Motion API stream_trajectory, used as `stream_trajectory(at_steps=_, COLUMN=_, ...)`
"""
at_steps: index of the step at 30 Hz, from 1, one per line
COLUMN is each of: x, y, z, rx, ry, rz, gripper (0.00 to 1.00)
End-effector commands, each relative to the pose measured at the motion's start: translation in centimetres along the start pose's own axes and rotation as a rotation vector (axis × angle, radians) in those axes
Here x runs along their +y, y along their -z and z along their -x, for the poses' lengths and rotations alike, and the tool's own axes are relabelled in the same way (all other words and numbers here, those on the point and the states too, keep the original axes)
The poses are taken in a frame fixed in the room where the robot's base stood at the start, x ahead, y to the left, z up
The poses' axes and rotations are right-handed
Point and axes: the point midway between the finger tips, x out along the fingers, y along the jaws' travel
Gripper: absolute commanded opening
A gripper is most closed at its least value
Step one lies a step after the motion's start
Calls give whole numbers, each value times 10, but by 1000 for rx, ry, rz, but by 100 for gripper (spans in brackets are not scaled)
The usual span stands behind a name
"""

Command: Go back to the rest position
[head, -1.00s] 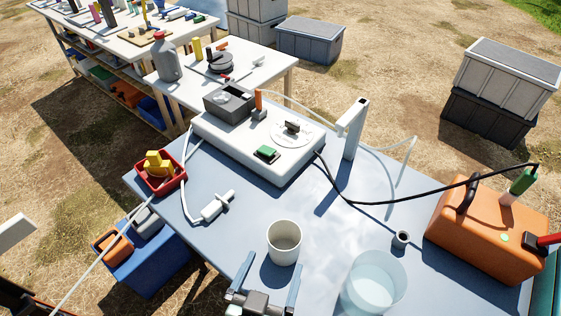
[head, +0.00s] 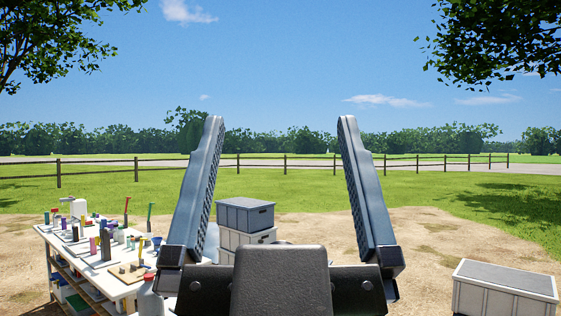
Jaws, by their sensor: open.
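My gripper (head: 279,140) stands close in front of the head camera, in the middle of the picture. Its two dark fingers point upward and are wide apart. The gripper's body covers the lower middle of the view. The blue-grey work table with the cup and pump is not in view now.
A white workbench (head: 120,291) with several tools and bottles stands at the left. Stacked grey crates (head: 245,215) are behind the gripper. Another pale crate (head: 503,292) is at the lower right. A wooden fence (head: 260,163) crosses the grass far off.

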Motion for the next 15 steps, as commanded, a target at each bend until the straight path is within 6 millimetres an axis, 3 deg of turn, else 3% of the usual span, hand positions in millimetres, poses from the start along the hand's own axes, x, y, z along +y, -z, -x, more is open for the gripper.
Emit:
stream_trajectory(at_steps=8, x=0, y=1, z=-2, rx=-3, ry=0, rz=-1, gripper=100)
stream_trajectory(at_steps=15, x=0, y=28, z=-32, rx=-4, ry=0, rz=-2, gripper=100)
